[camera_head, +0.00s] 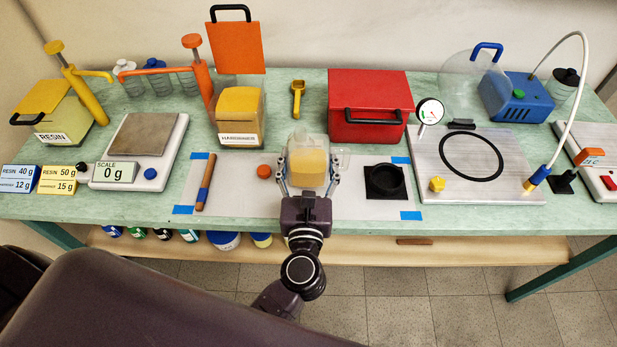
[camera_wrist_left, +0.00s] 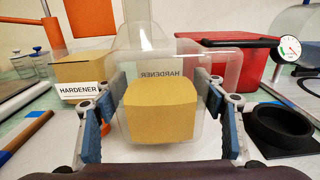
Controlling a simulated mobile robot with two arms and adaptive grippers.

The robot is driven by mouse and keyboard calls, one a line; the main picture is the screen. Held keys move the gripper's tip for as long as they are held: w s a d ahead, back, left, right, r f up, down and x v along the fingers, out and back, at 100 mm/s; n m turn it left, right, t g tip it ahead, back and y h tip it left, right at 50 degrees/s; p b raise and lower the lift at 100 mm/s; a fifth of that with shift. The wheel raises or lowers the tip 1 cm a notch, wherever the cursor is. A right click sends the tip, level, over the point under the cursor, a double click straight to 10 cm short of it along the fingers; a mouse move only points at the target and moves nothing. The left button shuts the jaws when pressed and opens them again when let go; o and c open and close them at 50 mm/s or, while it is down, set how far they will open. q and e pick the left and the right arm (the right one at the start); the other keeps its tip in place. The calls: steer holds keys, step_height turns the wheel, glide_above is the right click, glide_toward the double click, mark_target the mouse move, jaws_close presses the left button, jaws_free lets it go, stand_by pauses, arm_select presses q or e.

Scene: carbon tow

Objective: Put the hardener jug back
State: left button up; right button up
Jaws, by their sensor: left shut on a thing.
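The hardener jug (camera_head: 308,166) is a clear vessel with amber contents, above or on the white mat (camera_head: 235,195) at the front middle; I cannot tell if it touches. My left gripper (camera_head: 308,178) is shut on it from the front, a finger on each side. In the left wrist view the jug (camera_wrist_left: 160,108) looks upright, its HARDENER lettering reversed. A yellowish box (camera_head: 240,108) labelled HARDENER stands behind and to the left, its orange lid (camera_head: 237,45) raised. The box also shows in the left wrist view (camera_wrist_left: 80,72). My right gripper is not in view.
A red box (camera_head: 368,90) stands behind the jug to the right. A black ring holder (camera_head: 386,181) is close on the right. An orange cap (camera_head: 263,171) and a brown stick (camera_head: 205,182) lie left. A scale (camera_head: 140,150) reads 0 g.

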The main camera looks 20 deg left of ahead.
arm_select(q)
steer(key=shift+f+b, duration=1.75)
steer(key=shift+f, duration=0.25)
steer(key=shift+f, duration=0.15)
steer(key=o, duration=1.7)
steer(key=shift+f, duration=0.1)
